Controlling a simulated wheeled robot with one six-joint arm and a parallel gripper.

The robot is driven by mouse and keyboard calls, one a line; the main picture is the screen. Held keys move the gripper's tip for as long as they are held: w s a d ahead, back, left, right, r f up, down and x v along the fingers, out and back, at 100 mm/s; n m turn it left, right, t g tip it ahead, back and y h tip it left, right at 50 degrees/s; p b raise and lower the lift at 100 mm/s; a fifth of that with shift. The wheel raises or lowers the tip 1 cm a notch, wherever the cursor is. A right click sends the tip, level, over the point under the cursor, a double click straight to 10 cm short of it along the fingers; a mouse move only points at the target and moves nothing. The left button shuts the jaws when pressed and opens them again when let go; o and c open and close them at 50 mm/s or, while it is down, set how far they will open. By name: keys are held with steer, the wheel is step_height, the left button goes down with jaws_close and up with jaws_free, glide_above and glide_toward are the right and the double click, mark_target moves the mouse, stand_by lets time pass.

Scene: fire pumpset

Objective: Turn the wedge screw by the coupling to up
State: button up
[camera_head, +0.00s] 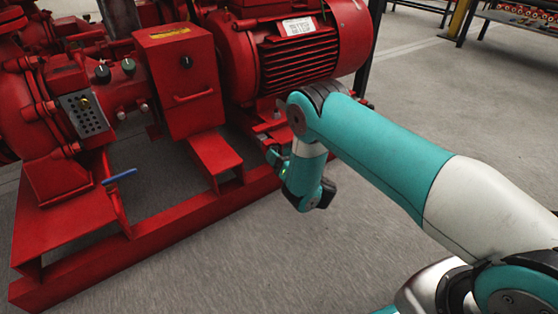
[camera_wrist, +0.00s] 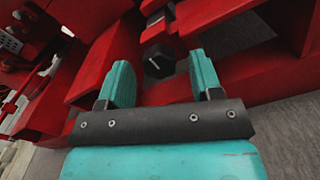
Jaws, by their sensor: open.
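A black hex-headed wedge screw (camera_wrist: 158,66) with a short pale mark on its face shows in the wrist view, in front of red steelwork. The mark looks slanted, but its exact angle is hard to read. My gripper (camera_wrist: 160,60) is open, with one teal finger on each side of the screw head in the picture. I cannot tell whether the fingertips reach around it; no contact shows. In the head view my gripper (camera_head: 274,156) is small and partly hidden by my wrist, beside the red frame below the motor. I cannot make out the screw there.
The red motor (camera_head: 290,55) stands above my gripper, and a red box (camera_head: 182,75) with dark knobs nearby stands left of it. The red base frame (camera_head: 165,232) runs along the floor. A blue-handled lever (camera_head: 120,176) sticks out at left. Grey floor in front is clear.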

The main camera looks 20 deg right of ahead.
steer(key=shift+w+a+r, duration=0.1)
steer(key=shift+w, duration=0.2)
steer(key=shift+c, duration=0.3)
steer(key=c, duration=0.9)
steer(key=shift+o, duration=0.2)
